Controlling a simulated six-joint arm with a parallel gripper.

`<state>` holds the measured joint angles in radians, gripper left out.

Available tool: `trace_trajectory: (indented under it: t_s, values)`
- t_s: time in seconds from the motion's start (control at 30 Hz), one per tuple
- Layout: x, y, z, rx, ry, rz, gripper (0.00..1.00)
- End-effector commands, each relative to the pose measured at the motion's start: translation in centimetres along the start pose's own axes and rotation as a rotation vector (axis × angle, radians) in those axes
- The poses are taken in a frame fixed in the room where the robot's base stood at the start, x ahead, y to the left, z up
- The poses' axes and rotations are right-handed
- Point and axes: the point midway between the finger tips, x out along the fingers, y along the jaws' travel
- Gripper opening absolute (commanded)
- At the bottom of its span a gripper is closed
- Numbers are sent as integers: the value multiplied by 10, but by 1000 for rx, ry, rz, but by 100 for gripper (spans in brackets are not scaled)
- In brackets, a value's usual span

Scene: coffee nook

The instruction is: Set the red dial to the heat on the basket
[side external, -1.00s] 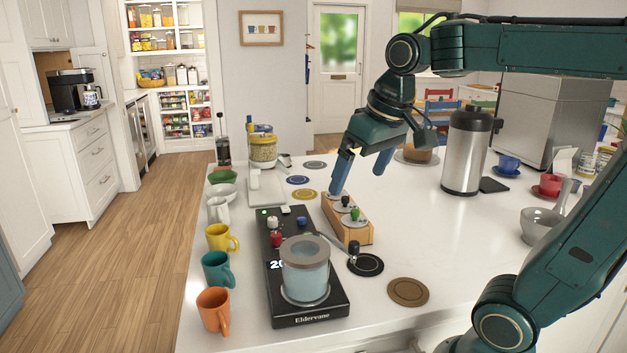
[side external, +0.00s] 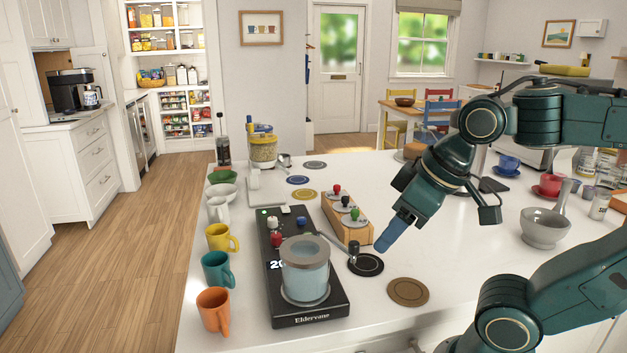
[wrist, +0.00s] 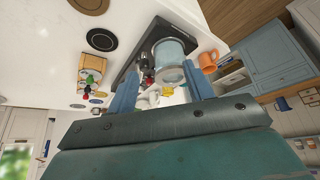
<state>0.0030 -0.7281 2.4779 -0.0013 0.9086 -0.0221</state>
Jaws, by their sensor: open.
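A black scale-like device (side external: 322,312) marked "Eldervane" stands on the white counter. My gripper (side external: 383,246) is open and empty above the counter, right of the device. In the wrist view its blue fingers (wrist: 160,70) are apart, with the vessel beyond.
A wooden rack (side external: 349,231) holds red, black and green knobbed pieces right of the device. Yellow (side external: 221,238), teal (side external: 216,270) and orange (side external: 213,310) mugs line the left edge. Black (side external: 368,266) and brown (side external: 408,292) coasters lie in front.

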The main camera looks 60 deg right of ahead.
Motion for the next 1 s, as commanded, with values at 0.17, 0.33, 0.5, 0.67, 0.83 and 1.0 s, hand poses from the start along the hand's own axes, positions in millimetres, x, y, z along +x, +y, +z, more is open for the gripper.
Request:
trace_trajectory:
  t_s: [0.17,0.33,0.5,0.67,0.83,1.0]
  values:
    - [-3,2,-22,-62,-35,1,46]
    - [-4,7,-55,-159,-86,-3,46]
    - [0,13,-91,-270,-141,-14,46]
    - [9,20,-123,-373,-192,-32,46]
    - [23,29,-156,-482,-244,-59,46]
    - [42,40,-187,-589,-293,-92,46]
